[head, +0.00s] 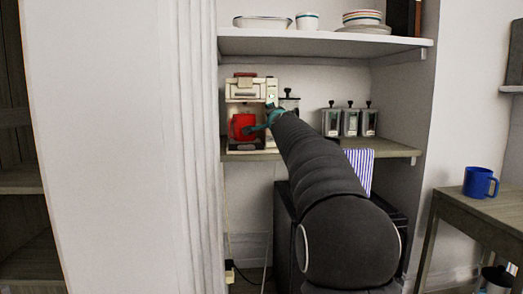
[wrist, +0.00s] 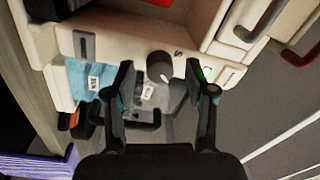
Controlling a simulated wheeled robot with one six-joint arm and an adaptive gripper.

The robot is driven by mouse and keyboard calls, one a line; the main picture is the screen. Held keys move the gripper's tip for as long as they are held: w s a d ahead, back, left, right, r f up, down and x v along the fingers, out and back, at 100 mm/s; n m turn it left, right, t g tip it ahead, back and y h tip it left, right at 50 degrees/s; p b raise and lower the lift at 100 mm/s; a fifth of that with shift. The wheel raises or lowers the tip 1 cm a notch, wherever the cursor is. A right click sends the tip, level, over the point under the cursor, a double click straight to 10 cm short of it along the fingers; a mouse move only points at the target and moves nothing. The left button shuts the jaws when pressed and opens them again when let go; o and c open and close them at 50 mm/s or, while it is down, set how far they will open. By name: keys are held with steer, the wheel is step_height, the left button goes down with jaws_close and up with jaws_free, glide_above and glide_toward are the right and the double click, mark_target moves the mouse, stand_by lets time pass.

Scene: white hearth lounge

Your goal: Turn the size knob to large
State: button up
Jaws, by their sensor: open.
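The cream machine (head: 245,88) stands on the lower alcove shelf in the head view. My arm reaches to its right side, and my gripper there is small and partly hidden. In the wrist view the machine's front (wrist: 125,45) is close and looks tilted. A round dark knob (wrist: 159,64) with a white pointer mark at its lower edge sits on this front. My gripper (wrist: 158,80) is open, with one finger on each side of the knob and nothing held. I cannot tell whether the fingers touch the knob. The small labels near it are too blurred to read fully.
Several grey canisters (head: 350,122) and a striped cloth (head: 360,166) are to the right on the shelf. An upper shelf (head: 310,43) with dishes is above. A green-lit ring (wrist: 207,72) is beside the right finger.

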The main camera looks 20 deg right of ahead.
steer(key=s+a+n+y+b, duration=0.1)
steer(key=s+a+n+b, duration=0.25)
steer(key=s+n, duration=1.1)
steer(key=s+a+f+n+g+y+p, duration=0.3)
steer(key=s+a+f+g+y+p, duration=0.1)
steer(key=s+a+f, duration=0.9)
steer(key=shift+a+f+g+y, duration=0.4)
steer(key=shift+a+f+g, duration=0.1)
steer(key=shift+a+g, duration=0.4)
steer(key=shift+n, duration=0.25)
